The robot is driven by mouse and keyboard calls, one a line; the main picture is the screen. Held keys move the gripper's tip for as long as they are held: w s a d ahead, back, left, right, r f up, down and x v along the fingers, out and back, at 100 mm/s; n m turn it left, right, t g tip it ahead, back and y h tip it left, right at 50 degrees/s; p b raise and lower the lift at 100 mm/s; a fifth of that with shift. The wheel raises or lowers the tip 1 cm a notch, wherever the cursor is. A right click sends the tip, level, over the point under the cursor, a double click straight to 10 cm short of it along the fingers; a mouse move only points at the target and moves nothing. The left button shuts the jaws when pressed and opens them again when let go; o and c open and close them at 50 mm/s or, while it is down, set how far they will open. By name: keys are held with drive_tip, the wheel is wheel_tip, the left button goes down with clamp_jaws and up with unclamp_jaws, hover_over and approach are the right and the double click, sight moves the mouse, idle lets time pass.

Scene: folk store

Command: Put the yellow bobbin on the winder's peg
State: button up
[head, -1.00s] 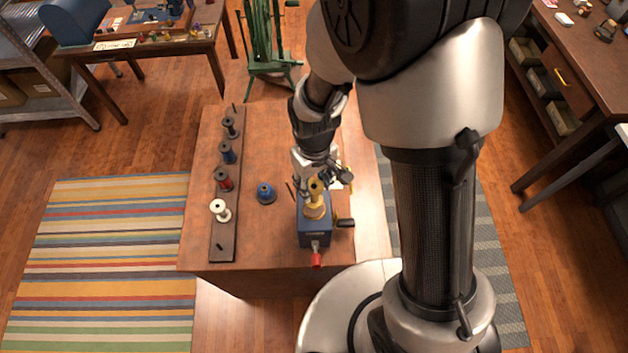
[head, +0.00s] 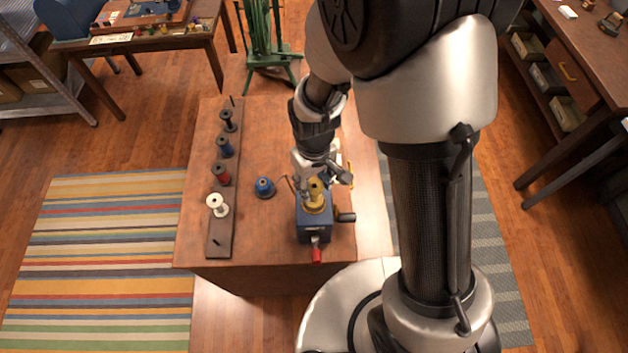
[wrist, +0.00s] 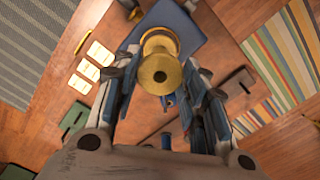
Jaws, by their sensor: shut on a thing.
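The yellow bobbin (head: 315,189) is between the fingers of my gripper (head: 318,184), which is shut on it. The bobbin is upright over the blue winder (head: 312,228), which has a dark crank on its right and a red handle in front. In the wrist view the bobbin's round end (wrist: 160,74) faces the camera, with the gripper's fingers (wrist: 163,95) on either side. The winder's blue body (wrist: 176,22) shows behind it. The peg is hidden by the bobbin, so I cannot tell whether the bobbin is around it.
Left of the winder stands a blue bobbin (head: 264,188) on the table (head: 270,240). Further left, a dark rack (head: 220,240) holds black, blue, red and white bobbins, with one bare peg at its near end. A green stand (head: 262,45) is behind the table.

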drive_tip(key=shift+f, duration=0.25)
drive_tip(key=o, duration=0.8)
drive_tip(key=shift+o, duration=0.2)
drive_tip(key=shift+r, duration=0.15)
wheel_tip(320, 180, up, 12)
idle(0.6)
